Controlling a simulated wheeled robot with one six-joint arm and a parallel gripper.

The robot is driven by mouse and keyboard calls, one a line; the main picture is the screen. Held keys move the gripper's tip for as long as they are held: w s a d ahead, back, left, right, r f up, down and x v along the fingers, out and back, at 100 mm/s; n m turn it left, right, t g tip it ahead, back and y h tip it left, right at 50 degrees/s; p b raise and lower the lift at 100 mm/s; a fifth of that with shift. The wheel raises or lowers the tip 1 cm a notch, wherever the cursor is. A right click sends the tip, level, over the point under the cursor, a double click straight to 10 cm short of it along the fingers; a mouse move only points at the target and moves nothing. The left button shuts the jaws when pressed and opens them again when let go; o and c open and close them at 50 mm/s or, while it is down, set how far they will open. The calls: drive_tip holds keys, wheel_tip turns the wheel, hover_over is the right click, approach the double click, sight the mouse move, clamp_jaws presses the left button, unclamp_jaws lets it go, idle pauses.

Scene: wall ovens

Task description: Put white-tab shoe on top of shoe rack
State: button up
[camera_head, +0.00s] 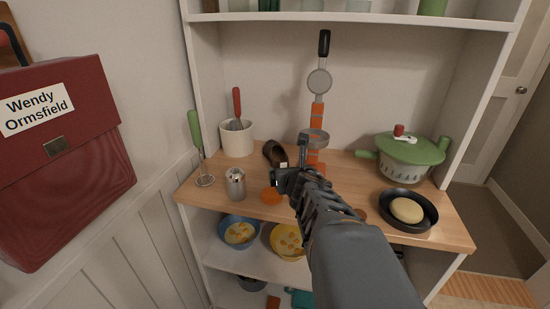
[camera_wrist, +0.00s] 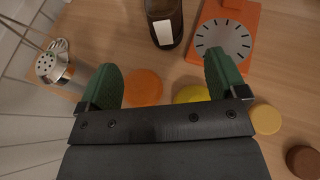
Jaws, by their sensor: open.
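The dark brown shoe (camera_head: 272,151) with a white tab at its near end lies on the wooden counter. In the wrist view the shoe (camera_wrist: 163,12) is at the top centre, its white tab facing my gripper; its far part is cut off by the frame. My gripper (camera_head: 285,180) is just in front of the shoe in the head view. I cannot make out which piece, if any, is the shoe rack.
An orange scale (camera_wrist: 228,40) stands right beside the shoe. Orange (camera_wrist: 142,87) and yellow (camera_wrist: 191,94) discs lie near my fingers. A metal shaker (camera_head: 235,184), utensil pot (camera_head: 237,140), green-lidded pot (camera_head: 405,165) and pan (camera_head: 409,224) stand around. Bowls sit on the shelf below.

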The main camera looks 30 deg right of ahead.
sight(281, 163)
drive_tip(key=b+x, duration=0.3)
drive_tip(key=x, duration=0.4)
drive_tip(key=shift+s+d+f, duration=0.1)
drive_tip(key=shift+f, duration=0.1)
drive_tip(key=shift+b+x, duration=1.05)
drive_tip(key=shift+x, duration=2.15)
drive_tip(key=shift+s+d+r, duration=0.1)
drive_tip(key=shift+d, duration=0.05)
drive_tip(key=shift+c, duration=0.2)
drive_tip(key=c, duration=1.2)
drive_tip(key=shift+r, duration=0.1)
drive_tip(key=shift+r, duration=0.1)
